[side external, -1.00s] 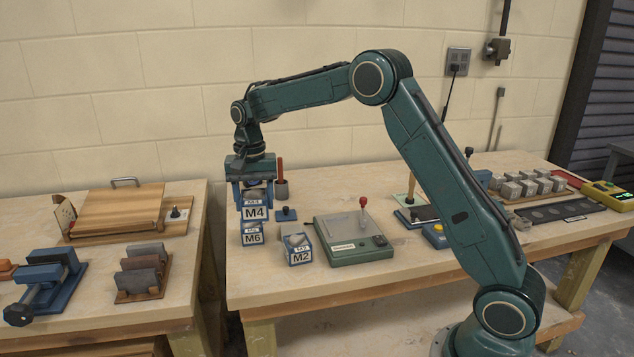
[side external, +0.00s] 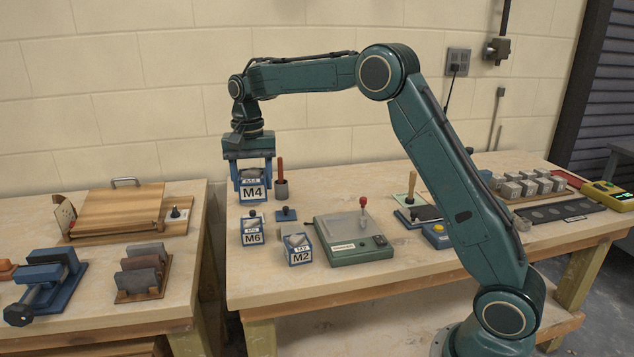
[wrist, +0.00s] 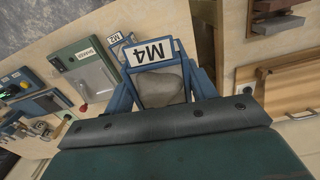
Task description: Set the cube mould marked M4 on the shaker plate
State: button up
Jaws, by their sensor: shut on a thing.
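The cube mould marked M4 (side external: 253,189) is blue with a white label and grey fill at its top. My gripper (side external: 253,172) is shut on it and holds it up above the bench, behind the mould marked M6. In the wrist view the M4 mould (wrist: 157,80) sits between the fingers, its label upside down. The shaker plate (side external: 346,231) is the pale top of a green machine with a red-knobbed lever, to the right of my gripper. Nothing stands on the plate. The green machine (wrist: 85,68) also shows at the left of the wrist view.
The moulds M6 (side external: 252,230) and M2 (side external: 298,249) stand on the bench between my gripper and the machine's front left. Bare bench lies along the front edge.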

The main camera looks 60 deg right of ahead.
jog(key=s+d+r, duration=0.1)
jog(key=s+d, duration=0.3)
jog(key=d, duration=0.3)
jog(key=s+d+r+n, duration=0.15)
jog(key=s+d, duration=0.25)
jog(key=d, duration=0.4)
jog(key=s+d+r+m, duration=0.1)
jog(key=s+d, duration=0.3)
jog(key=d, duration=0.3)
jog(key=shift+n, duration=0.25)
notch_tip(320, 180, down, 20)
jog(key=shift+s+r, duration=0.1)
jog(key=shift+r, duration=0.05)
jog(key=o, duration=1)
jog(key=shift+c, duration=0.2)
